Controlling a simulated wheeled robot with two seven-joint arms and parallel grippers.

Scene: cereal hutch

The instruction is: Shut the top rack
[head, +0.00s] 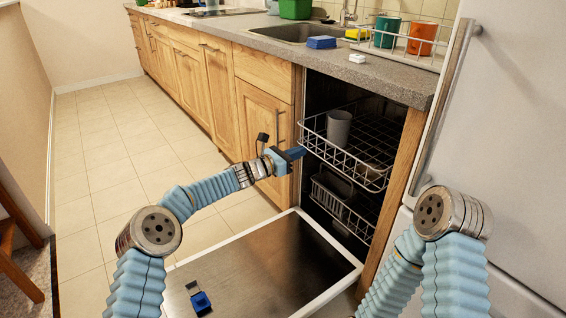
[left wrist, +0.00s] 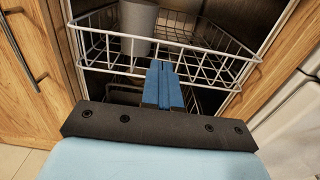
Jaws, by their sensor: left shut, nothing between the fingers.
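The top rack (head: 345,150) is a white wire basket in the dishwasher, pulled partly out past the cabinet front. My left gripper (head: 301,151) is shut and empty at the rack's front left. In the left wrist view, the blue fingers (left wrist: 164,84) are together in front of the rack's front wires (left wrist: 205,50), with the cup (left wrist: 137,25) behind. I cannot tell whether they touch.
The lower rack (head: 342,205) sits below, inside the dishwasher. A fridge (head: 510,130) stands at the right, and wooden cabinets (head: 265,120) at the left.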

